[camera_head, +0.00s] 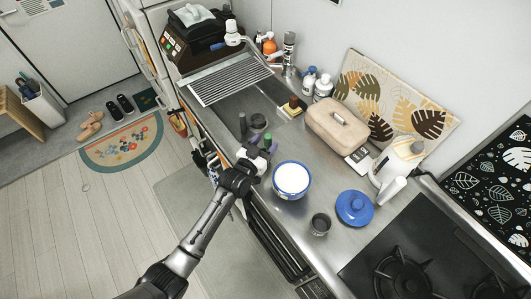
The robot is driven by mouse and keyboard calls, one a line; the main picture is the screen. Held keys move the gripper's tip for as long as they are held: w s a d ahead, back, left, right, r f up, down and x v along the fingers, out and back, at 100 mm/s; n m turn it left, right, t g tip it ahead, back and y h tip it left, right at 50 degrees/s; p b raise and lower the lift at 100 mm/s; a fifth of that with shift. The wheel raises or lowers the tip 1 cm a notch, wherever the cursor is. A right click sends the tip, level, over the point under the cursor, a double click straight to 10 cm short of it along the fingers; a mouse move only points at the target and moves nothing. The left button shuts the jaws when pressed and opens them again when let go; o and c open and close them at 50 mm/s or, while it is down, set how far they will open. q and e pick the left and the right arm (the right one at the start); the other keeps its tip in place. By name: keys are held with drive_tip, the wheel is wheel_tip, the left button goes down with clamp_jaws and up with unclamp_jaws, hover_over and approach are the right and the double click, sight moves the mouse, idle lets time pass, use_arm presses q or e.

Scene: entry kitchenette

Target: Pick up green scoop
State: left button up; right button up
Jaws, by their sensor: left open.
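My left gripper (254,138) reaches in over the front edge of the counter by the sink. It is open. A small green piece (267,138) shows right beside its fingers; it may be part of the green scoop, but it is too small to tell its shape. I cannot tell whether the gripper touches it. A dark round object (258,121) lies just beyond the fingers, partly hidden. My right gripper is not in view.
A blue-rimmed white pot (292,179) stands close to the right of the gripper. A blue lid (354,207), a dark cup (320,224), a beige box (337,124) and a white kettle (396,165) stand farther right. A dish rack (230,80) spans the sink's far end.

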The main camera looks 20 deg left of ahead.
sight(271, 135)
use_arm(q)
drive_tip(key=w+b, duration=0.2)
drive_tip(key=w, duration=0.1)
drive_tip(key=shift+w+d+f, duration=0.15)
drive_tip(key=shift+d+f, duration=0.05)
drive_tip(key=shift+w+d+r+b, duration=0.1)
drive_tip(key=shift+w+b, duration=0.4)
drive_tip(key=shift+b, duration=0.05)
drive_tip(key=shift+w+r, duration=0.1)
drive_tip(key=shift+c, duration=0.3)
drive_tip(key=c, duration=1)
drive_tip(key=shift+o, duration=0.2)
drive_tip(key=shift+r, duration=0.1)
